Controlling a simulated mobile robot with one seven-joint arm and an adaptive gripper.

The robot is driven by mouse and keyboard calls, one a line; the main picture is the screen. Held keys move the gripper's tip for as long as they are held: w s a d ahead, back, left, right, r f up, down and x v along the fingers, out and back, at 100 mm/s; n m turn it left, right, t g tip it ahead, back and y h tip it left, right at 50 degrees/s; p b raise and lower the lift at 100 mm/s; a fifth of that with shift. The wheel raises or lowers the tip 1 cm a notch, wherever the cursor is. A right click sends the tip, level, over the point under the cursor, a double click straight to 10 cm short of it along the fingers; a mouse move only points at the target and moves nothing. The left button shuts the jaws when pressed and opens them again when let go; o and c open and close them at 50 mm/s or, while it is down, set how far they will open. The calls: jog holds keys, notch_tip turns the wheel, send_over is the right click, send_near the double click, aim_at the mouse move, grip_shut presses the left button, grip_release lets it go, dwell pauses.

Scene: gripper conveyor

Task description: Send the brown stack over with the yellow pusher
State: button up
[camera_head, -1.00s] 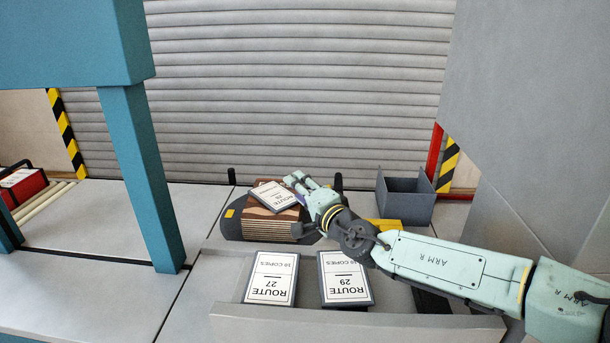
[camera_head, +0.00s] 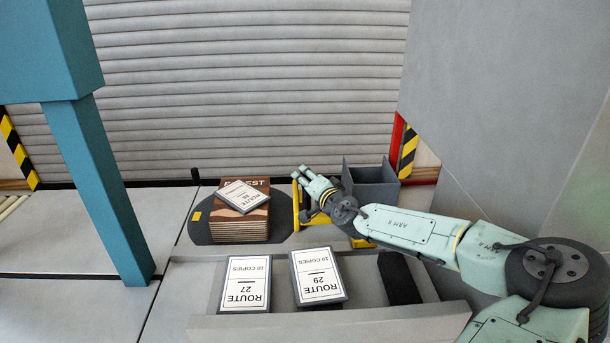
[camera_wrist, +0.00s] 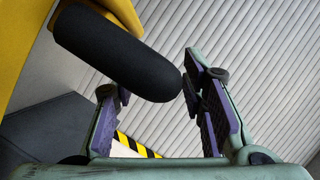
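The brown stack (camera_head: 240,231) stands on a dark round plate (camera_head: 200,228) with a yellow mark at its left. A white card (camera_head: 243,195) reading ROUTE lies slanted on top of it. The yellow pusher (camera_head: 297,201) stands upright just right of the stack, partly hidden behind my gripper (camera_head: 304,175). In the wrist view, the pusher's yellow part (camera_wrist: 104,10) is at upper left and its black handle (camera_wrist: 118,52) reaches towards the space between my fingertips. My gripper (camera_wrist: 150,85) is open, its fingers wide apart; I cannot tell whether they touch the handle.
A grey open bin (camera_head: 372,184) stands behind my arm at the right. In front, a grey tray (camera_head: 330,325) holds two ROUTE cards, 27 (camera_head: 246,284) and 29 (camera_head: 318,277), and a bare dark slot (camera_head: 399,278). A teal post (camera_head: 102,190) rises at the left.

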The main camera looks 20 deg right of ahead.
jog(key=shift+x, duration=0.8)
jog(key=shift+c, duration=0.4)
grip_shut()
